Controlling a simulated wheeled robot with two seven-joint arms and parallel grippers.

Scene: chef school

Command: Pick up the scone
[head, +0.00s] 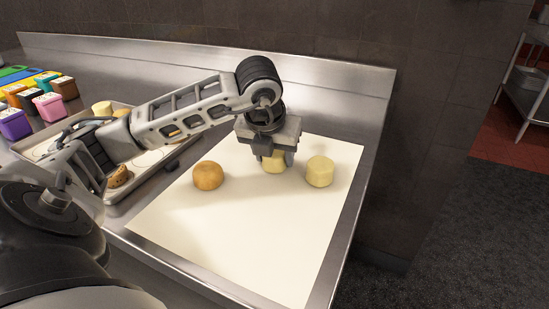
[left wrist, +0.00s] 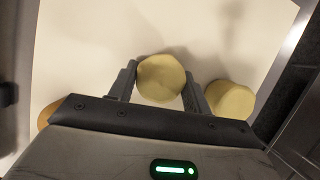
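Three round scones sit on a cream sheet (head: 230,235) on the steel counter. One is golden brown (head: 208,176), at the left. A pale scone (head: 274,163) is in the middle, and another pale scone (head: 320,171) is at the right. My left gripper (head: 273,158) is lowered over the middle scone. In the left wrist view its open fingers (left wrist: 160,82) stand on either side of the middle scone (left wrist: 160,78); I cannot tell whether they touch it. The right pale scone (left wrist: 229,99) is just outside the right finger. My right gripper is not in view.
A metal tray (head: 157,180) with baked goods stands left of the sheet, partly behind my left arm. Several coloured containers (head: 49,107) are at the far left. A steel backsplash (head: 330,85) rises behind. The front of the sheet is clear.

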